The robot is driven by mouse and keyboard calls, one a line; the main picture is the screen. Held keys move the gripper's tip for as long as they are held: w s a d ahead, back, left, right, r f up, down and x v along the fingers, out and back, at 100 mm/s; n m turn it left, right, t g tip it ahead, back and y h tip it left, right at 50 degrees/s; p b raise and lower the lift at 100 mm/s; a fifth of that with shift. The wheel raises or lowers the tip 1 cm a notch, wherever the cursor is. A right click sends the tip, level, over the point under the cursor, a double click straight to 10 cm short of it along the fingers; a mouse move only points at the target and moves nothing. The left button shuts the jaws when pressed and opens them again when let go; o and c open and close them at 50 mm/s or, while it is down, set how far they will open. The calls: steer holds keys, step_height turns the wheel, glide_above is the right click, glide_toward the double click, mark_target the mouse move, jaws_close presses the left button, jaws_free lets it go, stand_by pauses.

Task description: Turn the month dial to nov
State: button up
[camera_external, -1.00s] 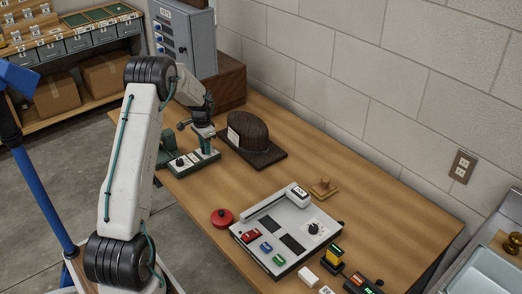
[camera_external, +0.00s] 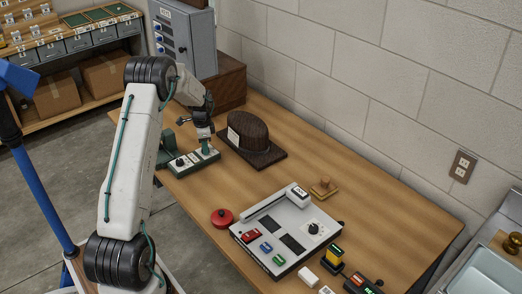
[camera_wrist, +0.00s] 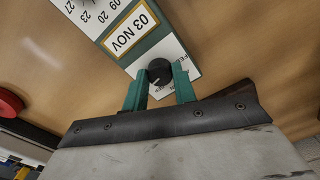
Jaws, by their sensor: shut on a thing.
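The green date device (camera_external: 181,168) stands near the table's far left edge. The month dial (camera_wrist: 159,71) is a black round knob with a light mark, on a white plate (camera_wrist: 183,70) with partly hidden month letters. My gripper (camera_wrist: 159,86) is shut on the dial, with one teal finger on each side of it. In the external view my gripper (camera_external: 206,143) points down onto the right part of the device and hides this dial.
A dark wooden hat block (camera_external: 248,132) stands close to the right of my gripper. A red round button (camera_external: 222,217) and a grey console (camera_external: 290,235) are nearer the front. A grey cabinet (camera_external: 190,40) stands behind.

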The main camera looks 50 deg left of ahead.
steer(key=shift+w+r, duration=0.1)
steer(key=shift+r, duration=0.05)
steer(key=o, duration=1)
step_height(320, 180, up, 8)
steer(key=shift+f, duration=0.15)
